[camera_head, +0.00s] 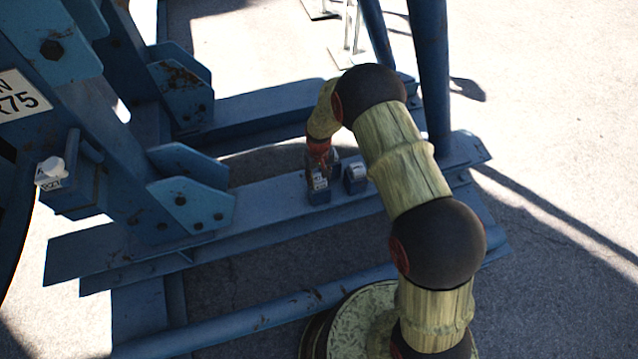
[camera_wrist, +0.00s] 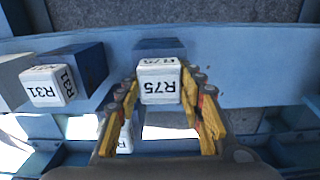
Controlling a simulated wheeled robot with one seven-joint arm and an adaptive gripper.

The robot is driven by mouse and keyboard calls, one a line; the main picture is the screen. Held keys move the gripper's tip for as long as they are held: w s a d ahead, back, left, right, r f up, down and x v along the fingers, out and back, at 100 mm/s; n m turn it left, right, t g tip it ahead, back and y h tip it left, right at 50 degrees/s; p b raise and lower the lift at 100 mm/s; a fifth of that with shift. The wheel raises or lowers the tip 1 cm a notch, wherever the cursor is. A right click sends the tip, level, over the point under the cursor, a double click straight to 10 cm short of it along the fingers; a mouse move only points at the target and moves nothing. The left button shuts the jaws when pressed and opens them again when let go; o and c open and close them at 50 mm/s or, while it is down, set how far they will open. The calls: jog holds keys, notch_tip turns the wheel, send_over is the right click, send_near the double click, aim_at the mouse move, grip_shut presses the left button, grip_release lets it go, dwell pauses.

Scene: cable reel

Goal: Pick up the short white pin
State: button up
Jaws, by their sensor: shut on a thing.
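The short white pin (camera_wrist: 160,88) shows in the wrist view as a white block head marked R75, upside down in the picture. My gripper (camera_wrist: 160,97) has a yellow finger on each side of it and is shut on it. A dark blue block (camera_wrist: 158,47) shows just behind the head. I cannot tell whether the pin is seated in it or clear of it. In the head view my gripper (camera_head: 318,170) points down at the blue beam, with a small white marked face (camera_head: 319,183) just below the fingers. The pin's lower part is hidden.
In the wrist view, a second white block marked R31 (camera_wrist: 45,87) with a blue block stands left of my gripper. In the head view, a white-topped piece (camera_head: 50,172) sits on the blue frame at far left. Blue posts (camera_head: 432,70) rise behind my arm.

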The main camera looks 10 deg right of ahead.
grip_shut()
notch_tip(320, 180, up, 10)
jog(key=p, duration=0.3)
jog(key=shift+p, duration=0.35)
jog(key=shift+r, duration=0.1)
jog(key=shift+r+p, duration=0.5)
jog(key=shift+r, duration=0.2)
